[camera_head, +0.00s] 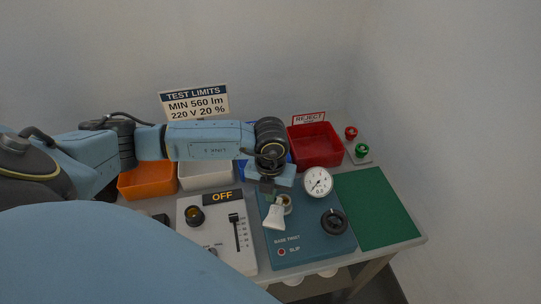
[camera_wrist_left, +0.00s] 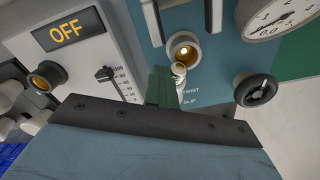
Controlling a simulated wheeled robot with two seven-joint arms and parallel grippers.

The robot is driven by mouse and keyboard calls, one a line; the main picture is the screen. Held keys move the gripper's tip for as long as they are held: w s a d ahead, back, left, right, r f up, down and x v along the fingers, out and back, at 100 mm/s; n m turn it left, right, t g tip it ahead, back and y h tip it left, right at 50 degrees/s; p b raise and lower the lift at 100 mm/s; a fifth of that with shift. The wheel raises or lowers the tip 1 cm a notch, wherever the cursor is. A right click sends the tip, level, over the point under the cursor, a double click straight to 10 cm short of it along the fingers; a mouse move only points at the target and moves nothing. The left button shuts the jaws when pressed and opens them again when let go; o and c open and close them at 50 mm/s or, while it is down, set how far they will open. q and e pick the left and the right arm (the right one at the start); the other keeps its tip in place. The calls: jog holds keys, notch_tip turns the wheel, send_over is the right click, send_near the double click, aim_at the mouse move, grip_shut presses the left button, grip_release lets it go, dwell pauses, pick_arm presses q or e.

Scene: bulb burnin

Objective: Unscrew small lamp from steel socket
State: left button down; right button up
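The small lamp (camera_head: 273,218) has a white glass end and a narrow metal base. It is tilted, with its base toward the round socket (camera_head: 286,201) on the blue test unit. In the left wrist view the socket (camera_wrist_left: 184,49) has an open, lit mouth, and the lamp's base (camera_wrist_left: 178,69) shows just outside it. My left gripper (camera_head: 271,189) is over the blue unit, beside the socket. Its fingers (camera_wrist_left: 170,86) appear shut on the lamp; part of the lamp is hidden between them. My right gripper is not in view.
A white panel with an OFF display (camera_head: 222,196), a slider and a brass socket (camera_head: 195,215) stands left. A dial gauge (camera_head: 318,182) and black knob (camera_head: 334,221) are right of the lamp. Orange (camera_head: 148,184), white and red (camera_head: 315,144) bins stand behind. A green mat (camera_head: 376,208) is clear.

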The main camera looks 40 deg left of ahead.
pick_arm(q)
jog(key=shift+s+d+r, duration=0.1)
jog(key=shift+s+r, duration=0.05)
jog(key=shift+r, duration=0.1)
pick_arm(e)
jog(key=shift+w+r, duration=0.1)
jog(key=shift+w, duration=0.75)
pick_arm(q)
jog(key=shift+r, duration=0.1)
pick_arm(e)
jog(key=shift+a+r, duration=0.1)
pick_arm(q)
jog(key=shift+r+p, duration=1.35)
jog(key=shift+r, duration=0.2)
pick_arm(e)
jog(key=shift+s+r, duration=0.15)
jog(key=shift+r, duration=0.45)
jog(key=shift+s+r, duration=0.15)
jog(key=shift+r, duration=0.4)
pick_arm(q)
jog(key=shift+r, duration=0.1)
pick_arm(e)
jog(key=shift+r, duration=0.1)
